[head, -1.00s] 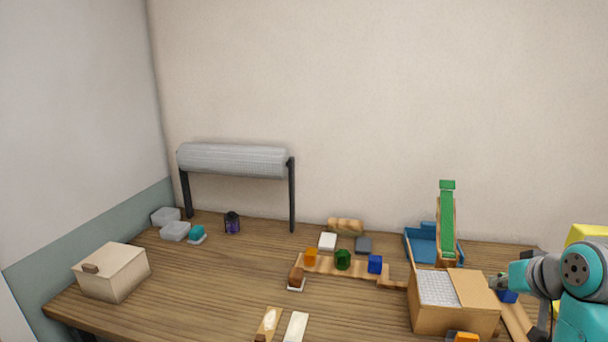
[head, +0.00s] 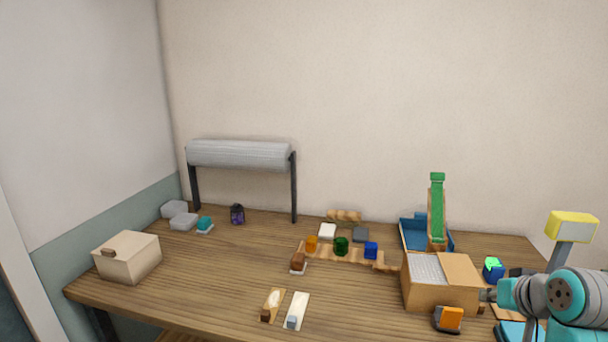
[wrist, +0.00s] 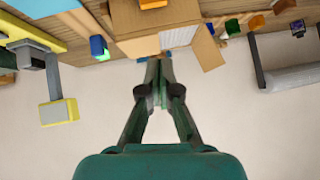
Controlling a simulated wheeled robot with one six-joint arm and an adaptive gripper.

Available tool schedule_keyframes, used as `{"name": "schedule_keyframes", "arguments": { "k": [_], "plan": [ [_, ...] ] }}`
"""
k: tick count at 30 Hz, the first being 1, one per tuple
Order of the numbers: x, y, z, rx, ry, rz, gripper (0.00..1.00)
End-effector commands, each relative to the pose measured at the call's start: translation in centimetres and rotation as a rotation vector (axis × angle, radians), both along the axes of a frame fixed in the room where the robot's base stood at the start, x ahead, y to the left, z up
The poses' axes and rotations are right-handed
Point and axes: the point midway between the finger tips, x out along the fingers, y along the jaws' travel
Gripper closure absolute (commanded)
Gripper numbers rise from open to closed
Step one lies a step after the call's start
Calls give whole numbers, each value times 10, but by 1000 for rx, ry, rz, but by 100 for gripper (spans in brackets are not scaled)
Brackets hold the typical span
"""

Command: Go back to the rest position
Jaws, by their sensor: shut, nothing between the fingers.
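My gripper (wrist: 158,68) shows in the wrist view with its two dark green fingers together and nothing between them. In the head view my teal and grey arm enters at the lower right. The gripper end (head: 487,295) points left there, near the right side of an open cardboard box (head: 425,290), and is small and partly hard to make out. In the wrist view the cardboard box (wrist: 130,17) is beyond the fingertips, at the top. I cannot tell whether the gripper touches the box. No glass rods can be made out.
A yellow-topped post (head: 572,226) stands at the right, near my arm. A blue and green cube (head: 493,270) lies right of the box, and an orange and dark block (head: 449,319) lies before it. A roll on a stand (head: 238,154) is at the back left. The front-middle table (head: 365,315) is clear.

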Motion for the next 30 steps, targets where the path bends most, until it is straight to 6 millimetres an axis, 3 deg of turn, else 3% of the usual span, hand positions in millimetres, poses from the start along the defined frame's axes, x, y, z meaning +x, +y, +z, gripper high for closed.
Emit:
{"name": "schedule_keyframes", "arguments": {
  "k": [8, 14, 23, 30],
  "plan": [
    [-2, 20, -47, 9, -27, 1, 100],
    [-14, 46, -101, 13, -64, -2, 100],
    [-55, 90, -179, 1, -131, -5, 100],
    [-104, 123, -226, -22, -179, -3, 100]
  ]
}}
